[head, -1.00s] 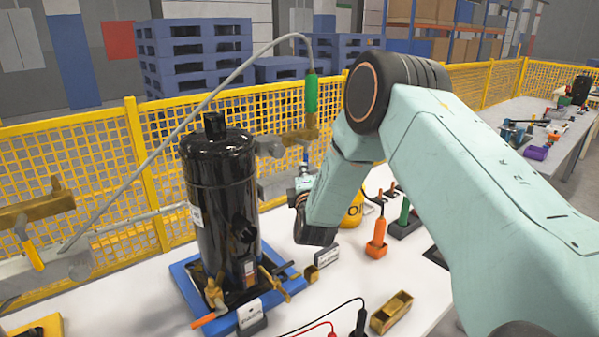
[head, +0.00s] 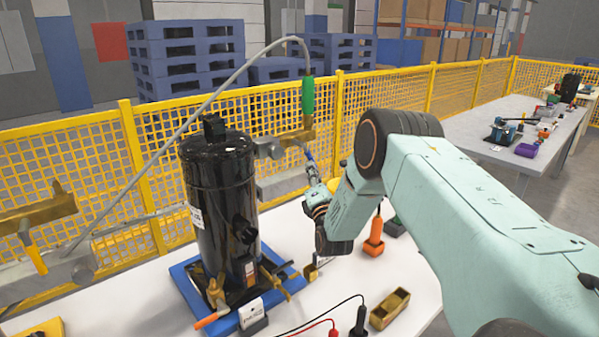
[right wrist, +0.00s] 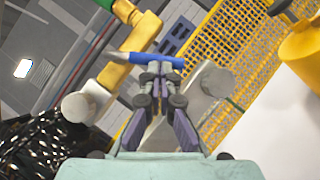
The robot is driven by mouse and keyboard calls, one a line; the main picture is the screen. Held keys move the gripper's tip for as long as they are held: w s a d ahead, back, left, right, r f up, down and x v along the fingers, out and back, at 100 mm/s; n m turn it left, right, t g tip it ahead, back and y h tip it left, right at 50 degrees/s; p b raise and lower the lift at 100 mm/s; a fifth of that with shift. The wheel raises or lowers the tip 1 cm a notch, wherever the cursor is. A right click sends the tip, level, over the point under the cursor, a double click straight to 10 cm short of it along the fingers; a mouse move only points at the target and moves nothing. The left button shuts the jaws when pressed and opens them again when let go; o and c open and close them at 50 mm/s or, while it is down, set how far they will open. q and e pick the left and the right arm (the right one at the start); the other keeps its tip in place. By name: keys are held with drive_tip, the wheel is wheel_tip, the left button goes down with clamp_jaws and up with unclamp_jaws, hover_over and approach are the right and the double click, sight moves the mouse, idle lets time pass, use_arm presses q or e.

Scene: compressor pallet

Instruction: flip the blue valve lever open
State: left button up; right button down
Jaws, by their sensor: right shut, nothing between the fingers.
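The blue valve lever (right wrist: 140,60) lies across the middle of the right wrist view, beside a brass valve body (right wrist: 125,72). In the head view the brass valve (head: 298,137) sits right of the black compressor (head: 215,200), under a green hose grip (head: 308,97); the lever is hard to make out there. My right gripper (head: 309,163) is just below this valve. In the right wrist view its closed fingertips (right wrist: 160,72) overlap the lever's lower edge, with nothing between them. I cannot tell whether they touch it. My left gripper is not in view.
The compressor stands on a blue pallet (head: 183,282) on a white table (head: 150,285). An orange tool (head: 374,236), a brass tray (head: 390,309) and test leads lie to its right. A yellow mesh fence (head: 90,160) runs behind.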

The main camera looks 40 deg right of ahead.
drive_tip(key=d+r+n+t+y, duration=0.1)
drive_tip(key=n, duration=0.1)
drive_tip(key=d+r+n+t+y+p, duration=0.1)
drive_tip(key=d+n, duration=0.1)
drive_tip(key=d+r+n+t+y+p, duration=0.1)
drive_tip(key=n, duration=0.2)
drive_tip(key=shift+w+d+r, duration=0.2)
drive_tip(key=shift+w+d, duration=0.05)
drive_tip(key=shift+d, duration=0.15)
drive_tip(key=shift+d+r, duration=0.1)
idle(0.3)
idle(0.4)
